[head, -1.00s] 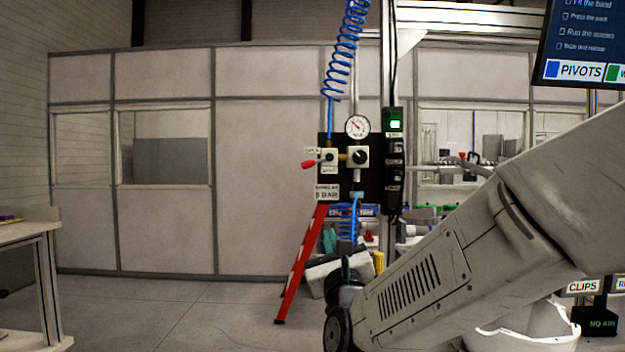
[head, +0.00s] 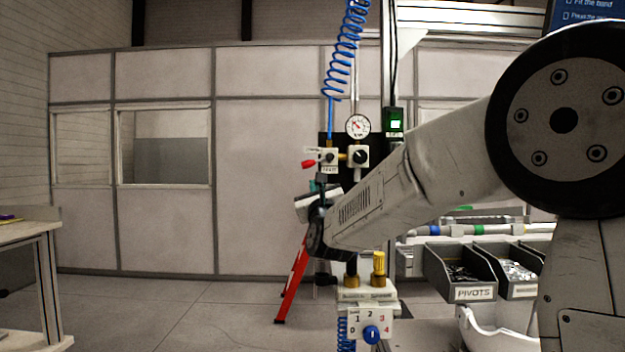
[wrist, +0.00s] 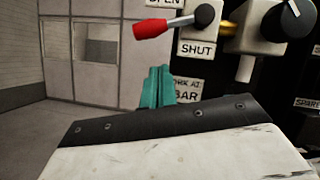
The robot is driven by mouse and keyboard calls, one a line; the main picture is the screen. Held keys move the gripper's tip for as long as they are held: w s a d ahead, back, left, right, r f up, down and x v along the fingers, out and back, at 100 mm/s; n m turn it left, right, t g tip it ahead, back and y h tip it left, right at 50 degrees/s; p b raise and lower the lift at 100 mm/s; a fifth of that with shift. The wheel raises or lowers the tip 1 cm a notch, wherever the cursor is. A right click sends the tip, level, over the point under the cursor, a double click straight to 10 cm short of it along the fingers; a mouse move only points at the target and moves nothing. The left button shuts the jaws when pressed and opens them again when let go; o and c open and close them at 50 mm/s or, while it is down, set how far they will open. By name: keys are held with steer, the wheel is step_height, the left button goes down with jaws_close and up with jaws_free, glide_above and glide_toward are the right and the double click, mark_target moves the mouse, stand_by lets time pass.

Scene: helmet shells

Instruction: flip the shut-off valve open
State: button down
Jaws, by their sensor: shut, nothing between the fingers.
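The shut-off valve (head: 328,157) is on a dark panel, left of a round gauge. Its red-tipped lever (head: 309,163) points left and slightly down from the pivot. In the wrist view the red grip (wrist: 152,29) lies at the top, with an OPEN label above and a SHUT label (wrist: 198,49) below right of it. My gripper (wrist: 159,72) has teal fingers, shut with nothing between them. They are below the red grip in the picture, apart from it. In the head view my gripper (head: 313,186) is small, just below the lever, partly hidden by my wrist.
A regulator with a black knob (head: 360,156) sits right of the valve, under the pressure gauge (head: 358,125). A blue coiled hose (head: 345,50) hangs above. A red ladder-like frame (head: 291,285) stands below. Bins (head: 474,275) are at the right. The floor at left is clear.

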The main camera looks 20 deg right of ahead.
mark_target(316, 162)
steer(key=shift+s+a+r, duration=0.1)
steer(key=shift+a+r, duration=0.15)
steer(key=shift+r, duration=0.35)
steer(key=shift+s+a+r, duration=0.1)
steer(key=shift+a+r, duration=0.1)
steer(key=shift+r, duration=0.35)
steer(key=shift+w+a+r, duration=0.25)
steer(key=shift+a+r, duration=0.5)
steer(key=shift+r, duration=0.15)
